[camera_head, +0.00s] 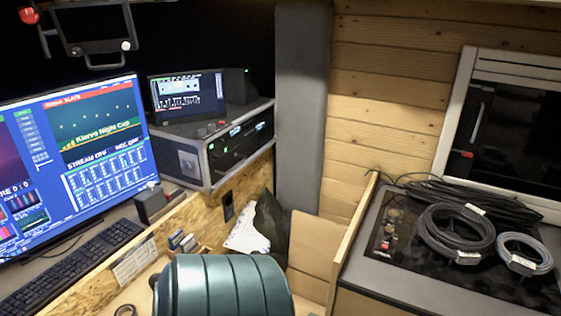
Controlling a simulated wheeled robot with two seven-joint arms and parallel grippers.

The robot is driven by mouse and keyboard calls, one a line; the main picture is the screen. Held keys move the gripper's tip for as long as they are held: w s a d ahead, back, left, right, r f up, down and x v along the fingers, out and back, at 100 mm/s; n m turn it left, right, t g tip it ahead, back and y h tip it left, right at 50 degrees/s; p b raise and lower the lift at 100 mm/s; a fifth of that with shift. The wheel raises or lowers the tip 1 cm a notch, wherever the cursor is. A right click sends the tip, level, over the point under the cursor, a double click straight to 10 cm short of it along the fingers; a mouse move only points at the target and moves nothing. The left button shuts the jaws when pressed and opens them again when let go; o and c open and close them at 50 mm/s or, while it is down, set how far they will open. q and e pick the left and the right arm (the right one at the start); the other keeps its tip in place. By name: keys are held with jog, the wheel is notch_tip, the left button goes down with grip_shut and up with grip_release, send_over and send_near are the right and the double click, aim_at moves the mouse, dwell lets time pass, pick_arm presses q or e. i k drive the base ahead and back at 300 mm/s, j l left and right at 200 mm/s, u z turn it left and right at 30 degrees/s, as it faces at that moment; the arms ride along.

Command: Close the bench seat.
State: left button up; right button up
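A teal ribbed, padded shape (225,287), apparently the bench seat's cushion, rises from the bottom edge of the head view. Its lower part is cut off by the frame, so its hinge and exact tilt cannot be seen. Behind it is a wood-walled space, where a dark green cloth or bag (270,222) and white paper (246,236) show. A pale wooden panel (312,244) stands to the right of these. Neither of my grippers is in view.
At left are a monitor (100,140), a keyboard (75,262) and a rack case (215,150) on the desk. At right, coiled cables (455,236) lie on a dark countertop (400,262). A grey pillar (301,110) stands at the back.

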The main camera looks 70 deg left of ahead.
aim_at(314, 241)
jog(key=i+j, duration=0.35)
jog(key=u, duration=2.5)
